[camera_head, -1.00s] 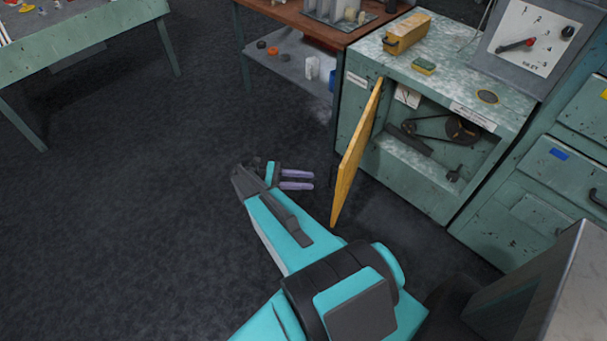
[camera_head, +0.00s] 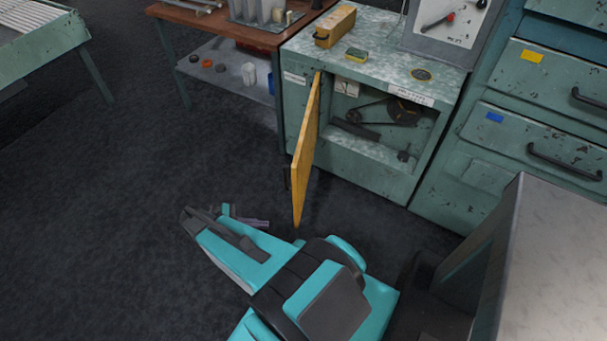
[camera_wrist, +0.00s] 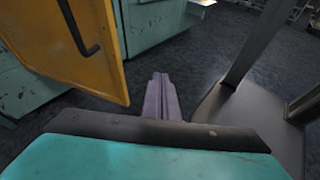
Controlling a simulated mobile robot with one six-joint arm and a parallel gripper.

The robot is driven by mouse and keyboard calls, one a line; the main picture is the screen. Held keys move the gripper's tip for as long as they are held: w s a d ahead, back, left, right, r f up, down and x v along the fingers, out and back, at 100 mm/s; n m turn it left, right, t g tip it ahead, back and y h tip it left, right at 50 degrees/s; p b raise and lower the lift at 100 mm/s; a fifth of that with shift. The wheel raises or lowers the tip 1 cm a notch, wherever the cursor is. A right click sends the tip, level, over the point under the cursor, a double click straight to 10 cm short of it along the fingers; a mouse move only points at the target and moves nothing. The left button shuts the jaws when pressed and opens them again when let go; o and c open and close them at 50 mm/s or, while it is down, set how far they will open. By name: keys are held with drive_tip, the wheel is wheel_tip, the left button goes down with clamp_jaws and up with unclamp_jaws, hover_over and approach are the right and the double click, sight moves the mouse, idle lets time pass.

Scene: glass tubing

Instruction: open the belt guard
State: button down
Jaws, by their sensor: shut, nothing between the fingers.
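The belt guard (camera_head: 305,150) is a yellow door hinged at the left of a green cabinet's opening. It stands swung outward, seen nearly edge-on in the head view. Behind it the opening shows a belt and a dark pulley (camera_head: 402,110). In the wrist view the guard (camera_wrist: 75,50) fills the upper left, with a dark handle (camera_wrist: 80,35) on its face. My gripper (camera_head: 262,223) is shut and empty, low in front of the cabinet and left of the guard's lower edge. In the wrist view its purple fingers (camera_wrist: 162,90) lie together, apart from the guard.
A brown bench (camera_head: 235,28) with a lower shelf stands left of the cabinet. Green drawers (camera_head: 545,120) stand at right. A grey block (camera_head: 550,260) is at front right. Floor at left is clear.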

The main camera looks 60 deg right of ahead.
drive_tip(key=s+a+f+m+t+y+b, duration=0.1)
drive_tip(key=s+a+f+m+y, duration=0.1)
drive_tip(key=a, duration=0.6)
drive_tip(key=s+a+f+m+t+y+b, duration=0.2)
drive_tip(key=s+a+f+y, duration=0.1)
drive_tip(key=a, duration=0.6)
drive_tip(key=s+a+f+m+t+y+b, duration=0.1)
drive_tip(key=s+a+f+m+y, duration=0.2)
drive_tip(key=s+a+f, duration=0.2)
drive_tip(key=a+f, duration=0.1)
drive_tip(key=a, duration=0.2)
drive_tip(key=shift+a+t+y+b, duration=0.3)
drive_tip(key=shift+a+t, duration=0.05)
drive_tip(key=shift+t, duration=0.05)
drive_tip(key=shift+s, duration=0.1)
